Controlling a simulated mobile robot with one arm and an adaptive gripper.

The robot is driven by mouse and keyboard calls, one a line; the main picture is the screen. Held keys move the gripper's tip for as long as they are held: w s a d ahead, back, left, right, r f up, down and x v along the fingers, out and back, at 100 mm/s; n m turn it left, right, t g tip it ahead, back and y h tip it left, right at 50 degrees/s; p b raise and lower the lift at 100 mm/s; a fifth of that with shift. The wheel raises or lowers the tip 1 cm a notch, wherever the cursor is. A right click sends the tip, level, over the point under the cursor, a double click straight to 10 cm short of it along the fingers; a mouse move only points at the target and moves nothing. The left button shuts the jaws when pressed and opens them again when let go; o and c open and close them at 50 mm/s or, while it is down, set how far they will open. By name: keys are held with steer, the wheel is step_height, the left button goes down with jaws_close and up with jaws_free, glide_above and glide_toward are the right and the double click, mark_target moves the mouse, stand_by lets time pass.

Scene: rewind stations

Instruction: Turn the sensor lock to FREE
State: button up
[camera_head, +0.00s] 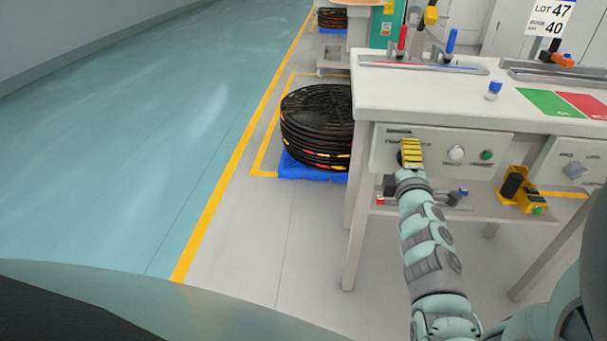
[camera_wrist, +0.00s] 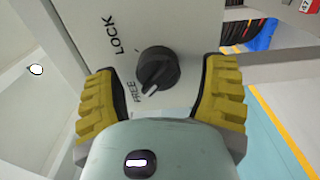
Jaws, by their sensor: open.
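The sensor lock is a dark round knob (camera_wrist: 158,68) on a pale panel (camera_wrist: 185,35), seen in the wrist view. The words LOCK and FREE are printed to its left. A white mark on the knob's lower edge lies close to the word FREE. My gripper (camera_wrist: 161,80) is open, with one yellow padded finger on each side of the knob and a visible gap on both sides. In the head view my gripper (camera_head: 411,152) is at the left part of the panel under the table top and hides the knob.
The white table (camera_head: 440,90) carries a green and red mat (camera_head: 548,102) and a small blue-capped item (camera_head: 494,90). A yellow fixture (camera_head: 525,190) sits on the lower shelf. Black coils (camera_head: 315,125) are stacked left of the table. The floor further left is clear.

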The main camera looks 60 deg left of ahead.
steer(key=shift+s+d, duration=0.1)
steer(key=shift+d, duration=0.05)
steer(key=v, duration=1.1)
steer(key=shift+s+d, duration=0.25)
steer(key=shift+r, duration=0.1)
